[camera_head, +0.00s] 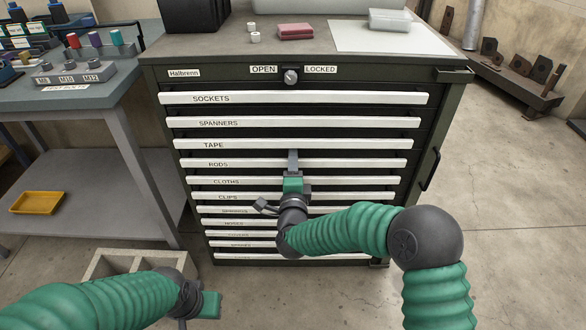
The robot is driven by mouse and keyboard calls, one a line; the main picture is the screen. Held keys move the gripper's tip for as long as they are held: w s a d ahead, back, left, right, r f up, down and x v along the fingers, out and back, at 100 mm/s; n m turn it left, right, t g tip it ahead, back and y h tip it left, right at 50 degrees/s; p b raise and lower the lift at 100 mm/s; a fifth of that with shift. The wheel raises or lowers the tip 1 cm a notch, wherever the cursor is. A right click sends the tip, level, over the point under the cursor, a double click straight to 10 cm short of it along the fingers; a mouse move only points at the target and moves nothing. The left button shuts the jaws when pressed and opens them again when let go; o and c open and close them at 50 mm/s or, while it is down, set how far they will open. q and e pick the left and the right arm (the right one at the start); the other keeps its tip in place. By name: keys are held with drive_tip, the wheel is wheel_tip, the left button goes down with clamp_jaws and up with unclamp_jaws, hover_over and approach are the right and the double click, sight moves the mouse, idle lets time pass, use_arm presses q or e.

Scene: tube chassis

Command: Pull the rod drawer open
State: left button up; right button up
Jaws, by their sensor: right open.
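The dark cabinet (441,120) stands in front of me with a stack of drawers that have white label strips. The rod drawer strip (350,163), labelled RODS, is the fourth from the top and sits in line with the others. My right gripper (293,158) is open, with its fingers at the middle of the RODS strip; I cannot tell whether they touch it. My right wrist covers part of the CLOTHS and CLIPS strips. My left gripper (212,305) is low at the left front, away from the cabinet, and its fingers are not clear.
A lock knob (290,77) sits between the OPEN and LOCKED labels. A side handle (430,169) sticks out at the cabinet's right. Open floor lies to the right.

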drive_tip(key=shift+w, duration=0.45)
clamp_jaws()
drive_tip(key=shift+s+f, duration=0.1)
idle(1.0)
